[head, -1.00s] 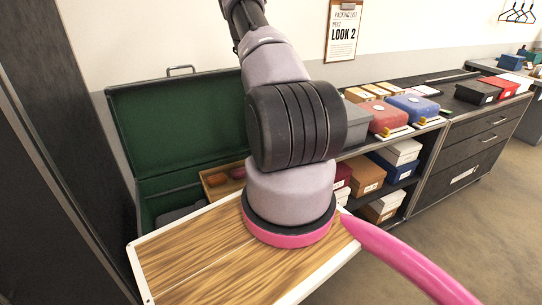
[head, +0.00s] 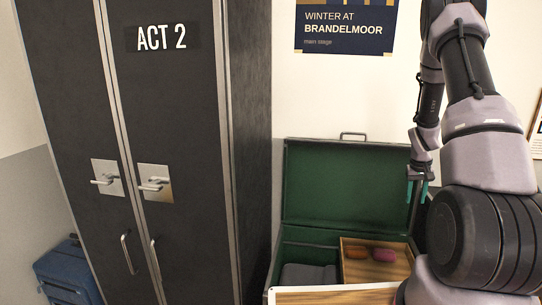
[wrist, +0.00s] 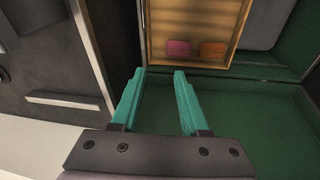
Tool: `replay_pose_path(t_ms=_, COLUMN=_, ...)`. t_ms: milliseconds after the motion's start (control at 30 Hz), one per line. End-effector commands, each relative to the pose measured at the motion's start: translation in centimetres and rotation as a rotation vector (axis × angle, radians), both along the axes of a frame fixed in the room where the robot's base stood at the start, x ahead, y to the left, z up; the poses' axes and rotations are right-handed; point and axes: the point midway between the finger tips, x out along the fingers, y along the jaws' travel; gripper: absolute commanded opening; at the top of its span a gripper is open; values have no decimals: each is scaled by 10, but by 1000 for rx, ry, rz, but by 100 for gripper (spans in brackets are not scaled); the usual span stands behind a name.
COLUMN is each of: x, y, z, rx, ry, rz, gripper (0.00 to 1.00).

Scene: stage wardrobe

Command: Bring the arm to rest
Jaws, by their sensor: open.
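My gripper (head: 418,184) hangs from my arm at the right of the head view, in front of the raised green lid of a trunk (head: 335,190). In the wrist view its two teal fingers (wrist: 160,100) are apart with nothing between them. Beyond the fingertips the wrist view shows the trunk's green lining (wrist: 245,110) and a wooden tray (wrist: 215,18). The rest of my arm fills the right side of the head view and hides part of the trunk's right end.
The tray holds an orange item (head: 357,253) and a magenta item (head: 384,255). A tall dark cabinet (head: 190,90) marked ACT 2 stands shut left of the trunk. A blue case (head: 66,272) is on its far left. A wooden board (head: 335,296) lies in front of the trunk.

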Motion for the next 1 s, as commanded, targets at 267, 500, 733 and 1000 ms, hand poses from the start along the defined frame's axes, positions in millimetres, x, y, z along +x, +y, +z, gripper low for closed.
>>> replay_pose_path(t_ms=267, x=-7, y=76, z=147, rx=68, ry=-152, rz=-38, gripper=45)
replay_pose_path(t_ms=500, x=-50, y=142, z=247, rx=140, ry=-262, rz=-50, gripper=45)
replay_pose_path(t_ms=733, x=-114, y=199, z=318, rx=214, ry=-361, rz=-44, gripper=45)
replay_pose_path(t_ms=1000, x=-202, y=253, z=365, rx=300, ry=-457, rz=-23, gripper=45)
